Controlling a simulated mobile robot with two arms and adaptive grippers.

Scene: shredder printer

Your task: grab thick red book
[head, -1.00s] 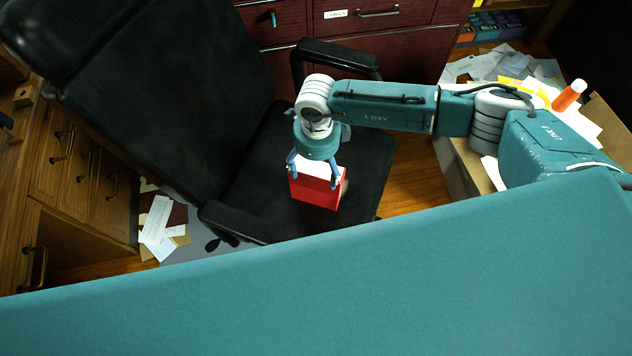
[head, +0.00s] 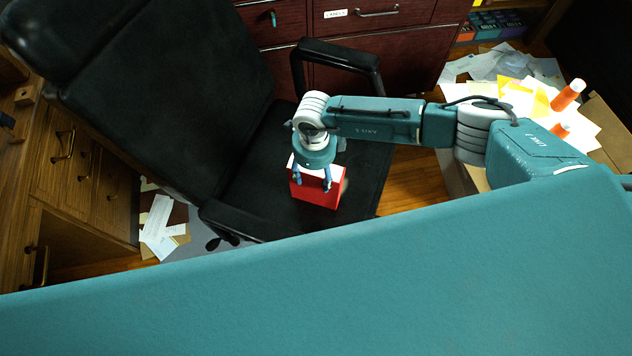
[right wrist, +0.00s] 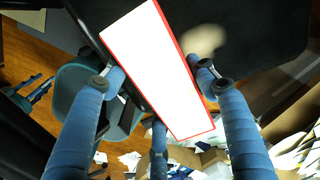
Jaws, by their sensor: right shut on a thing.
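The thick red book (head: 316,192) stands on the seat of the black office chair (head: 262,165), its white page edge facing up. My right gripper (head: 313,178) is over the book from above, with its blue fingers closed in on it. In the right wrist view the book (right wrist: 160,68) shows as a white page block with a red cover rim, lying between the fingers of my right gripper (right wrist: 158,88). The lower parts of the fingers are partly hidden by the book in the head view. My left gripper is not in view.
The chair's armrests (head: 340,57) rise on either side of the seat. A wooden desk with drawers (head: 80,165) stands at left, dark red drawers (head: 400,50) behind. Loose papers (head: 515,95) and orange cylinders (head: 568,95) lie at right.

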